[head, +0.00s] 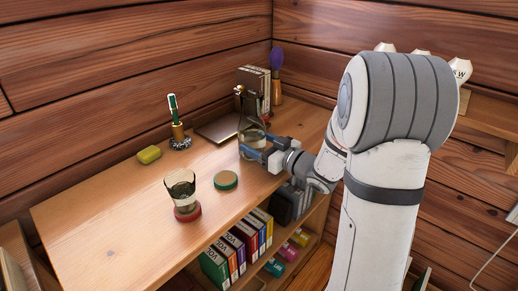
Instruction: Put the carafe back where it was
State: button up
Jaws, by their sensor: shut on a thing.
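My gripper (256,154) is at the back right of the desk, its blue-tipped fingers shut around a clear glass vessel (252,136). This vessel appears to be the carafe; its lower part is partly hidden by the fingers, and I cannot tell whether its base touches the desk. A second glass vessel (180,187), with a wide mouth and dark contents, stands upright on a red coaster (187,214) near the front edge.
A yellow-green block (149,154), a pen holder (180,141) and a dark flat tray (217,127) are along the back. Books (254,82) and a purple-topped item (276,62) stand behind my gripper. Colored binders (230,255) fill the shelf below. The desk's left part is clear.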

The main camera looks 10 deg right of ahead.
jog(key=shift+f, duration=0.25)
jog(key=shift+f, duration=0.1)
jog(key=shift+f, duration=0.15)
jog(key=o, duration=1.5)
